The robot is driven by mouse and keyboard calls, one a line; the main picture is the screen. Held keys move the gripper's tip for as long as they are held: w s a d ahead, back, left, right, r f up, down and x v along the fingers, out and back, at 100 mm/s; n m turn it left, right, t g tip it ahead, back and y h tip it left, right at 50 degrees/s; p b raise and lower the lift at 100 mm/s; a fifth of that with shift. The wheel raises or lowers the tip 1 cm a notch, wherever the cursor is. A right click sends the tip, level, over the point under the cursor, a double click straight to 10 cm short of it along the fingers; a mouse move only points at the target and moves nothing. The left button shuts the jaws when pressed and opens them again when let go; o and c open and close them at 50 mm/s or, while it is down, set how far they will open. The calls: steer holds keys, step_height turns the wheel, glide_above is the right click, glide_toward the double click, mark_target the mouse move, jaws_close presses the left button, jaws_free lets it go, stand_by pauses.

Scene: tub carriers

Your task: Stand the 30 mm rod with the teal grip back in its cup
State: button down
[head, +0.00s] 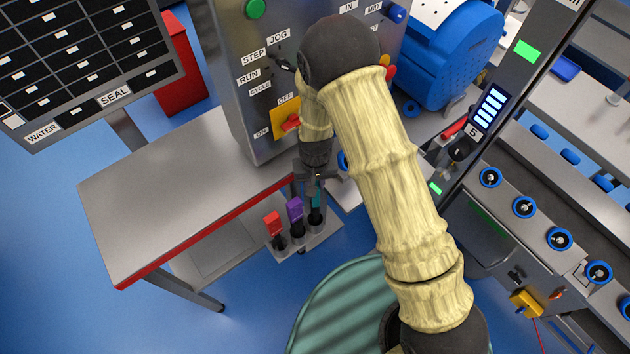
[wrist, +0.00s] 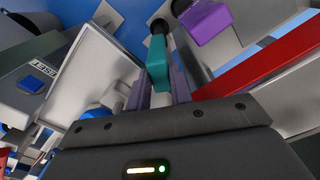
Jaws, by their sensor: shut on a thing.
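The rod with the teal grip (head: 317,196) hangs below my gripper (head: 316,175) at the right end of a small cup rack. In the wrist view the teal grip (wrist: 157,62) lies between the two fingers of my gripper (wrist: 158,85), which is shut on it. A dark part shows beyond the teal grip, in line with it. A dark cup (head: 315,219) is directly below the grip in the head view. I cannot tell how far the rod's lower end is inside it.
A purple-gripped rod (head: 295,210) and a red-gripped rod (head: 272,223) stand in the neighbouring cups; the purple grip (wrist: 208,20) is close in the wrist view. A steel table with a red edge (head: 200,238) is at left. A control panel (head: 240,100) stands behind.

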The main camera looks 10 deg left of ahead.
steer(key=c, duration=1.2)
jaws_free()
steer(key=shift+o, duration=0.2)
steer(key=shift+r, duration=0.1)
step_height(320, 180, up, 17)
steer(key=b, duration=0.2)
steer(key=shift+s+r, duration=0.15)
steer(key=shift+s, duration=0.1)
steer(key=s+d+r+m, duration=0.1)
steer(key=s+d, duration=0.1)
steer(key=d, duration=0.6)
steer(key=s+d+r+m+t, duration=0.1)
steer(key=s+d+r, duration=0.1)
steer(key=d, duration=0.7)
steer(key=s+d+r+m+t, duration=0.1)
steer(key=s+d+m, duration=0.1)
steer(key=d, duration=0.6)
steer(key=shift+s+d+r, duration=0.25)
steer(key=shift+d+r, duration=0.05)
steer(key=shift+r, duration=0.05)
